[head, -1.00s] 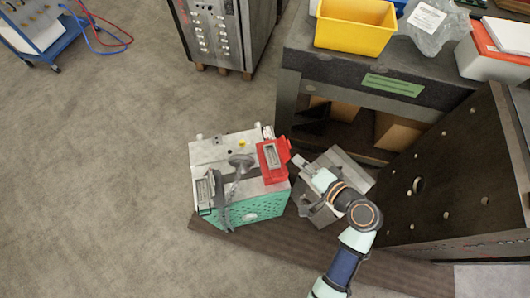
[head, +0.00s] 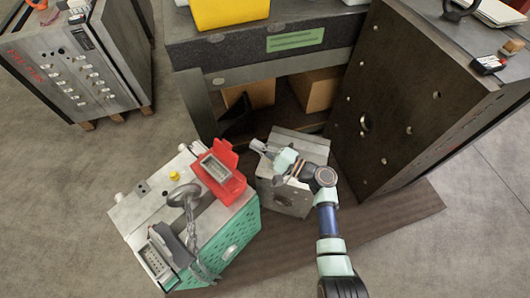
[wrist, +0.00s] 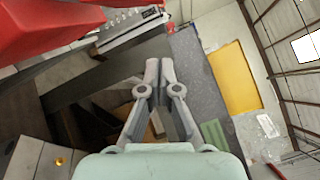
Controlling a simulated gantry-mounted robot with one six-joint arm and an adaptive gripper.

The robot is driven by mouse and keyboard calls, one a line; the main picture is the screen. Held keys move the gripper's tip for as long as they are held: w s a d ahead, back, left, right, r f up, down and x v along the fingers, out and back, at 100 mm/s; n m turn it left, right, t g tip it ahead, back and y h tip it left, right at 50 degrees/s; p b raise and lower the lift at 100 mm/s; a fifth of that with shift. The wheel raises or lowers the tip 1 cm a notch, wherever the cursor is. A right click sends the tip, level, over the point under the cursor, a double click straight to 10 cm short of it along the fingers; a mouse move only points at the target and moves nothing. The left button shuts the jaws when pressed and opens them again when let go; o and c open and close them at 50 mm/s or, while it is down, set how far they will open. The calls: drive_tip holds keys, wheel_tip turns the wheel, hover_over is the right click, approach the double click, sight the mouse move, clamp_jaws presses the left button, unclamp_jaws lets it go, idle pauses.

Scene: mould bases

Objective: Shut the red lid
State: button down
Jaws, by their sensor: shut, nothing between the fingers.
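The red lid (head: 226,154) stands open at the far right edge of its red housing (head: 230,187), which frames a grey connector. The housing sits on top of a grey and green mould base (head: 230,237). My gripper (head: 256,145) is shut and empty, just right of the lid with a small gap. In the wrist view my gripper (wrist: 158,66) has its fingertips together. A large red part (wrist: 40,25) fills the upper left there, close to the camera; I cannot tell whether it is lid or housing.
A grey lever-like part (head: 185,200) rises from the mould base. A grey steel block (head: 297,200) lies under my wrist. A tall dark plate (head: 400,90) stands to the right. A bench (head: 250,60) with a yellow bin (head: 230,10) is behind.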

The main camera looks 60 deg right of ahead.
sight(225, 153)
drive_tip(key=w+a+r, duration=0.2)
drive_tip(key=w+a, duration=0.2)
drive_tip(key=w, duration=0.1)
drive_tip(key=shift+b, duration=0.3)
